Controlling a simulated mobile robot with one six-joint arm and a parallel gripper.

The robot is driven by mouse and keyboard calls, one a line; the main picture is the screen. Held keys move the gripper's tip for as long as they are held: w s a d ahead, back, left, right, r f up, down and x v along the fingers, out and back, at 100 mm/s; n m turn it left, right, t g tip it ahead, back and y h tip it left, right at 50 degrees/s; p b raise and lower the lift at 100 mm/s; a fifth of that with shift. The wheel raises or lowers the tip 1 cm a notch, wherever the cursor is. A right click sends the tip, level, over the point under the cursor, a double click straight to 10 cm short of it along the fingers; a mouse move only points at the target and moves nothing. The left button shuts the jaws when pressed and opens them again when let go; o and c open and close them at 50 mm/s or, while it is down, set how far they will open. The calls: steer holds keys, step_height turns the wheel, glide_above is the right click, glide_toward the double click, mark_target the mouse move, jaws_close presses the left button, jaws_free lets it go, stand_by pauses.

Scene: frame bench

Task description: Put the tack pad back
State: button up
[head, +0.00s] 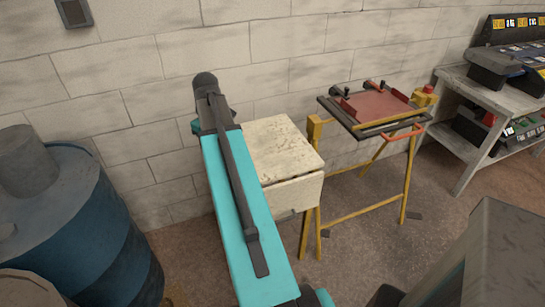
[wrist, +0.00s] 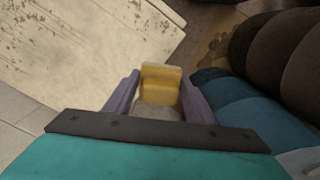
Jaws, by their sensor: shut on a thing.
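In the wrist view my gripper (wrist: 160,92), with two purple fingers, is shut on a yellow block, which looks like the tack pad (wrist: 162,76). A pale greyish part shows between the fingers below the yellow. The pad is beside the worn cream cabinet top (wrist: 85,50) in this view; its height above any surface cannot be told. In the head view my teal arm reaches towards the wall, left of the cream cabinet (head: 280,145). The gripper and the pad are hidden there.
Blue drums (head: 75,215) stand at the left; they also show in the wrist view (wrist: 235,110). A yellow-legged frame stand (head: 375,105) with a red panel is right of the cabinet. Floor between is mostly clear.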

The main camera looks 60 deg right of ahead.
steer(key=s+d+m, duration=0.2)
steer(key=s+d, duration=0.3)
steer(key=s, duration=0.3)
steer(key=s+d+f+m+b, duration=0.1)
steer(key=s+d, duration=0.5)
steer(key=s, duration=0.3)
steer(key=s+d+f+m, duration=0.1)
steer(key=s+d+m, duration=0.1)
steer(key=s+d, duration=0.4)
steer(key=s, duration=0.3)
steer(key=shift+f+m, duration=0.15)
steer(key=shift+m, duration=0.15)
steer(key=shift+d, duration=0.1)
steer(key=w+d+p, duration=0.1)
steer(key=w, duration=0.4)
steer(key=w+f+p, duration=0.1)
steer(key=w, duration=0.4)
steer(key=w+d+p, duration=0.1)
steer(key=w, duration=0.4)
steer(key=shift+w+d+f, duration=0.2)
steer(key=shift+w+d, duration=0.05)
steer(key=shift+d, duration=0.1)
steer(key=shift+f, duration=0.1)
steer(key=shift+f+p, duration=0.85)
steer(key=shift+f, duration=0.85)
steer(key=shift+f, duration=0.1)
